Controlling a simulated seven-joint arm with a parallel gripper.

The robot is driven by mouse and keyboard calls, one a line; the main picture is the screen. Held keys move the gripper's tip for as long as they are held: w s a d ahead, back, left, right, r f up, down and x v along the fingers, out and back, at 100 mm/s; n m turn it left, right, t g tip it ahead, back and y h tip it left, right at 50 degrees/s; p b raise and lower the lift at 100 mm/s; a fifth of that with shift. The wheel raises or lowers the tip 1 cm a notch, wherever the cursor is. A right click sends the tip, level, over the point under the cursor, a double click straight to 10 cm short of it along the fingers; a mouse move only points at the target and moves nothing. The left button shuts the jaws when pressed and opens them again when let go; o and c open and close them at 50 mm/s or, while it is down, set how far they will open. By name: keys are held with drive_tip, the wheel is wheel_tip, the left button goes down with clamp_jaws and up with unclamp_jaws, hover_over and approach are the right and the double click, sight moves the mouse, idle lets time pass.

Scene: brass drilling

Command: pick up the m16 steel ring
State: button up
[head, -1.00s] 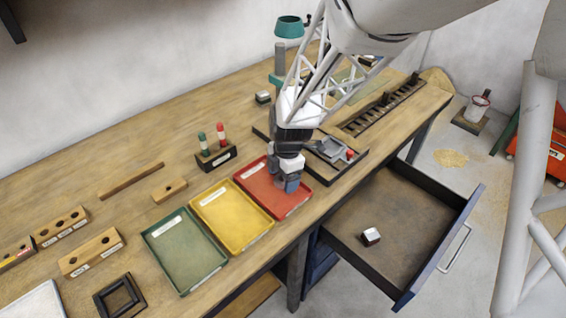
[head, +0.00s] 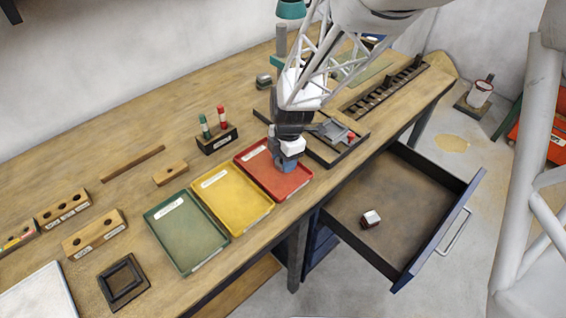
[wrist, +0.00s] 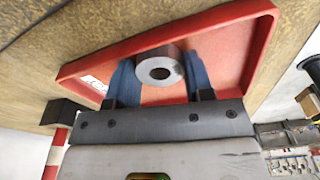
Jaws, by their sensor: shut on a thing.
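The steel ring (wrist: 160,68) is a short grey cylinder with a dark round hole, seen end-on in the wrist view. My gripper (wrist: 160,74) is shut on it, with one blue finger on each side. In the head view my gripper (head: 287,164) is over the red tray (head: 258,174), and the ring is hidden there by the fingers. The red tray also shows behind the ring in the wrist view (wrist: 228,50). I cannot tell how far the ring is above the tray floor.
The yellow tray (head: 232,200) and green tray (head: 186,232) lie to the left. A block with red and green plugs (head: 217,140) stands behind the trays. The drawer (head: 400,205) is open at right, with a small white-topped block (head: 371,218) inside.

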drive_tip(key=shift+r, duration=0.15)
drive_tip(key=shift+r, duration=0.8)
drive_tip(key=shift+s+r, duration=0.2)
drive_tip(key=shift+r, duration=0.7)
drive_tip(key=s+d, duration=0.2)
drive_tip(key=s, duration=0.3)
drive_tip(key=s+d+r, duration=0.1)
drive_tip(key=s, duration=0.3)
drive_tip(key=s+d, duration=0.2)
drive_tip(key=s, duration=0.3)
drive_tip(key=shift+s+d+r, duration=0.15)
drive_tip(key=shift+s+d, duration=0.15)
drive_tip(key=shift+d, duration=0.05)
